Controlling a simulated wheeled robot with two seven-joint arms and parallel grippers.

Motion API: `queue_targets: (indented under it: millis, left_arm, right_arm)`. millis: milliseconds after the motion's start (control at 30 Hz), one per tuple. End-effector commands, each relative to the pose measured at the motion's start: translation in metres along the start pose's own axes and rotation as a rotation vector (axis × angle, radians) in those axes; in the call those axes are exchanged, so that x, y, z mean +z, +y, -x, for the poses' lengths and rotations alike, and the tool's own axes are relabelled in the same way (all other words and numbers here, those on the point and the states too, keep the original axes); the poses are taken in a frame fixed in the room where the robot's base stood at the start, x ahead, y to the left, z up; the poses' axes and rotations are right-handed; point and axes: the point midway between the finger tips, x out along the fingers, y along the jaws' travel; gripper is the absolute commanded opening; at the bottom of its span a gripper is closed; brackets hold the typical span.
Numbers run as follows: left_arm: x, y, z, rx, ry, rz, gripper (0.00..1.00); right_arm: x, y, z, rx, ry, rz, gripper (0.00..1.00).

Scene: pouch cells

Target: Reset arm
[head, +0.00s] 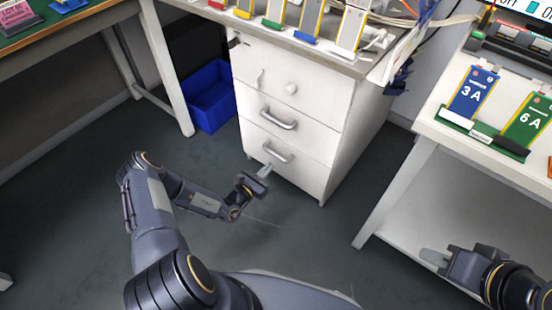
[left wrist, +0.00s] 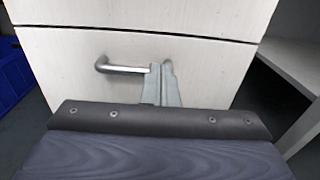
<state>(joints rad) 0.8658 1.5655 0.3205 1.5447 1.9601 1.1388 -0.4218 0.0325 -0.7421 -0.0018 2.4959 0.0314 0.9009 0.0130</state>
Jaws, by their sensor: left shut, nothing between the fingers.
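My left gripper (head: 265,170) is in front of the lower part of the white drawer cabinet (head: 340,120). Its fingers are together and empty, and they also show in the left wrist view (left wrist: 167,83). In that view the fingertips overlap the right end of a metal drawer handle (left wrist: 122,67); I cannot tell whether they touch it. In the head view the lowest handle (head: 278,151) is just beyond the fingertips. My right gripper (head: 436,258) is at the lower right, below the right table; its finger gap is unclear.
The right table (head: 440,122) holds a blue 3A pouch cell (head: 473,93) and a green 6A one (head: 528,120). A blue bin (head: 211,96) stands left of the cabinet. Several pouch cells stand on the bench above. Open grey floor (head: 80,215) lies at the left.

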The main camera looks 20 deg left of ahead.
Motion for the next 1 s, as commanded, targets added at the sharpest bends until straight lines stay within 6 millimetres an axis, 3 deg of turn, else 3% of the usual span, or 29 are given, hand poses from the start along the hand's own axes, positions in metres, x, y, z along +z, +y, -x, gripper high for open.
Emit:
queue_targets:
  millis: [100,233,533,633,767,867,1000]
  left_arm:
    - [0.001,0.0,0.02,0.001,0.002,0.003,0.0]
    - [0.0,0.0,0.031,0.001,0.0,0.001,0.0]
    - [0.0,-0.001,0.035,-0.003,-0.001,-0.001,0.0]
    - [0.014,0.0,0.032,-0.038,-0.016,-0.03,0.0]
    - [0.067,-0.005,0.022,-0.191,-0.066,-0.152,0.0]
    - [0.126,-0.02,0.02,-0.375,-0.113,-0.298,0.0]
    - [0.2,-0.051,0.033,-0.636,-0.154,-0.525,0.0]
  right_arm:
    - [-0.003,-0.003,0.007,0.0,0.0,0.0,0.27]
    - [-0.004,-0.004,0.009,0.0,0.0,0.0,0.27]
    - [-0.004,-0.004,0.009,0.0,0.0,0.0,0.27]
    - [-0.004,-0.004,0.009,0.0,0.0,0.0,0.27]
    - [-0.004,-0.004,0.009,0.0,0.0,0.0,0.27]
    - [-0.004,-0.004,0.009,0.0,0.0,0.0,0.27]
    - [-0.004,-0.004,0.009,0.0,0.0,0.0,0.27]
